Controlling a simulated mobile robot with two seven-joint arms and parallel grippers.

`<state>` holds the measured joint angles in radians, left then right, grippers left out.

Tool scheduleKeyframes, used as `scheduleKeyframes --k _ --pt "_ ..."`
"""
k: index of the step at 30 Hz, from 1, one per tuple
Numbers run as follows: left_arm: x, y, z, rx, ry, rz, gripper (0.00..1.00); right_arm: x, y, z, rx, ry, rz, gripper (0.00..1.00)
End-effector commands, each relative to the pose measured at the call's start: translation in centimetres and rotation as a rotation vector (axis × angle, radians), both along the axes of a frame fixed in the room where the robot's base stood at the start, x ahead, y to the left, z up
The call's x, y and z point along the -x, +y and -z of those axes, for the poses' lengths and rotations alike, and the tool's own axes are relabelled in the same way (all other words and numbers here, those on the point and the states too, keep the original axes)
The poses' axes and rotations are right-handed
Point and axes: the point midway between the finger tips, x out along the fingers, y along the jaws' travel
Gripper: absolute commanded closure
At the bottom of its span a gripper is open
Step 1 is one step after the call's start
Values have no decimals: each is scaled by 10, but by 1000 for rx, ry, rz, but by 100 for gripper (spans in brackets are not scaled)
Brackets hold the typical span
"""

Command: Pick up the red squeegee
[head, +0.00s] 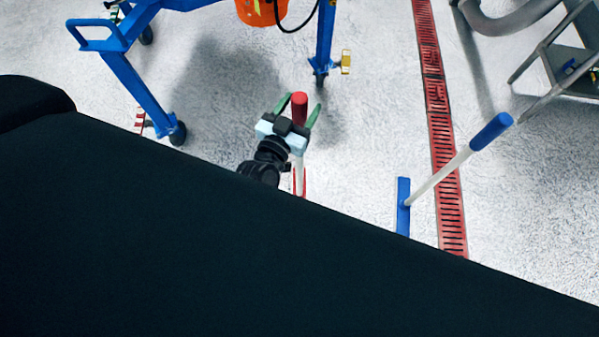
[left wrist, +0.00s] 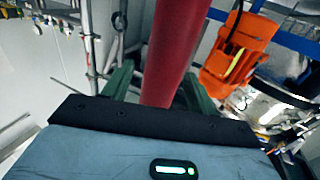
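The red squeegee (head: 300,103) stands with its thick red handle end up; its pale pole and red lower part show below my gripper in the head view. My left gripper (head: 299,108) has its two green fingers spread on either side of the red handle. In the left wrist view the red handle (left wrist: 176,45) rises between the green fingers (left wrist: 158,88), with a small gap at the left finger. The gripper looks open around the handle. The squeegee's lower end is mostly hidden by my dark body. My right gripper is not in view.
A blue squeegee (head: 489,131) with a white pole stands to the right, near a red floor drain grate (head: 440,130). A blue wheeled frame (head: 128,75) with an orange part (head: 262,11) is at the back left. A metal stand (head: 570,60) is at the far right.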

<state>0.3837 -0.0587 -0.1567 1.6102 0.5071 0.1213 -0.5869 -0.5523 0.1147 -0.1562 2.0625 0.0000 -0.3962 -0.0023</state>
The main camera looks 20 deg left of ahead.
Motion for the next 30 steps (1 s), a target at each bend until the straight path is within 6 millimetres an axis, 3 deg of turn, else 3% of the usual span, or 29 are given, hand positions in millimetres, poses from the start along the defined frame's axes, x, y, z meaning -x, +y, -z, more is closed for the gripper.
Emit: scheduleKeyframes --k 2,13,30 --pt "0 0 0 0 0 0 51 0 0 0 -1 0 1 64" --pt "0 0 0 0 0 0 100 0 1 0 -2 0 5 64" --pt "1 0 0 0 0 0 100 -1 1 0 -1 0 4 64"
